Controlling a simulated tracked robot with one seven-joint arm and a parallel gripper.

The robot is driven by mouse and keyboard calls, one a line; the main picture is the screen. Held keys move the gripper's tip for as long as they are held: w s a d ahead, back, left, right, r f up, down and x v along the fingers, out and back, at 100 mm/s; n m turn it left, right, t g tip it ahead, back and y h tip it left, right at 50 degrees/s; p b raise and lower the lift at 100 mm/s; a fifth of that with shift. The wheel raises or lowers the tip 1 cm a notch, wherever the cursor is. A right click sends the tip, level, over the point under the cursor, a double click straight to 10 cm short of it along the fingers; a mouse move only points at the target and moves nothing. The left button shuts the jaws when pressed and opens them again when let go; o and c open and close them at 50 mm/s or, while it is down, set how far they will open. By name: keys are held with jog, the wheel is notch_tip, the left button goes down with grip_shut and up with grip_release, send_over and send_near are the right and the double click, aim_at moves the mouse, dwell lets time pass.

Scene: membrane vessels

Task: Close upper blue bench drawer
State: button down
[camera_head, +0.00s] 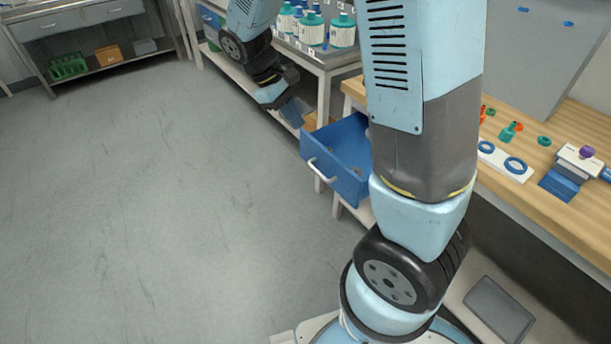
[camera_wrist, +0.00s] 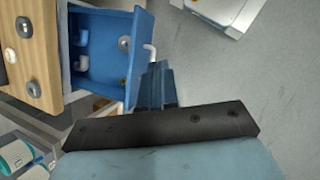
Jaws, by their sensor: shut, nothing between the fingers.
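The blue bench drawer (camera_head: 345,150) is pulled out from under the wooden bench top in the head view. Its pale handle (camera_head: 322,172) is on its front panel. In the wrist view the drawer (camera_wrist: 103,22) is open, with grey elbow-shaped pieces inside, and its handle (camera_wrist: 150,50) shows near my fingertips. My gripper (camera_wrist: 154,68) is shut and empty, beside the drawer's front corner. In the head view my gripper (camera_head: 293,112) is just beyond the drawer's far side. I cannot tell whether it touches the drawer.
The wooden bench (camera_head: 530,190) holds rings and small fittings. Another bench behind carries several teal-capped bottles (camera_head: 312,28). My own arm hides part of the drawer and bench. The grey floor (camera_head: 160,200) in front of the drawer is clear.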

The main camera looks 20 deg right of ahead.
jog(key=w+a+f+n+t+h, duration=0.1)
jog(key=a+f+n+t+h, duration=0.3)
jog(key=f, duration=0.7)
jog(key=w+a+f+n+t+h, duration=0.1)
jog(key=f+n+t+h, duration=0.1)
jog(key=f+n+h, duration=0.6)
jog(key=w+a+f+n+t+h, duration=0.2)
jog(key=a+f+t, duration=0.1)
jog(key=f, duration=1)
jog(key=x, duration=1.3)
jog(key=shift+s+d+r, duration=0.2)
jog(key=shift+s+d, duration=0.05)
jog(key=shift+d, duration=0.2)
